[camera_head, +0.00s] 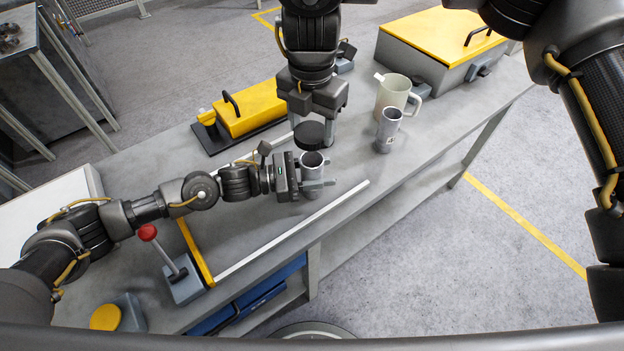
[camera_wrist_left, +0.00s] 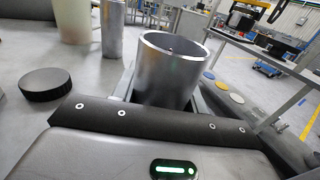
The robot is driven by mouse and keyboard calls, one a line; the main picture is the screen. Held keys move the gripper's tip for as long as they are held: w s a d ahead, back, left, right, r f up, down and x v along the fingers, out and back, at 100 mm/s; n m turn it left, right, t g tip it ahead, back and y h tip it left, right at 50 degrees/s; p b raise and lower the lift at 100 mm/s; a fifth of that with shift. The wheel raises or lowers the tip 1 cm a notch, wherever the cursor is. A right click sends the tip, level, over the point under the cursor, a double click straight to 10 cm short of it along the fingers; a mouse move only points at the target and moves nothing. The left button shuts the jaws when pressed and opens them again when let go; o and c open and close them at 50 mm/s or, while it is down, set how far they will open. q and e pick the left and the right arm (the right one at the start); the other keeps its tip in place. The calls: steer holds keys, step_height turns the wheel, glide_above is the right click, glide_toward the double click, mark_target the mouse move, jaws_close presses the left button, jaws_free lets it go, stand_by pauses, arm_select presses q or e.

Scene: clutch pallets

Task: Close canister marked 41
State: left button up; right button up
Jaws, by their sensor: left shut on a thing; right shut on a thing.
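My left gripper (camera_head: 312,184) is shut around an open, empty-looking metal canister (camera_head: 314,163), which stands upright. It also shows in the left wrist view (camera_wrist_left: 168,75); no number is readable on it. My right gripper (camera_head: 318,125) comes down from above, shut at a round black lid (camera_head: 308,134), just behind the canister's mouth and apart from it. A black lid (camera_wrist_left: 45,84) also shows left of the canister in the left wrist view, without visible fingers around it. A second open metal canister (camera_head: 389,130) stands farther right with a small unreadable label.
A beige mug (camera_head: 394,94) stands behind the second canister. A yellow-lidded box (camera_head: 250,108) is at the back, a larger one (camera_head: 443,45) at the back right. A red-knobbed lever (camera_head: 170,252) stands front left. White strips (camera_head: 290,232) edge the work area.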

glide_toward(312, 176)
steer(key=shift+w+d+f, duration=0.1)
steer(key=shift+w+f, duration=1.1)
steer(key=shift+w, duration=0.2)
steer(key=shift+f, duration=0.15)
steer(key=shift+f, duration=0.7)
steer(key=shift+f, duration=0.6)
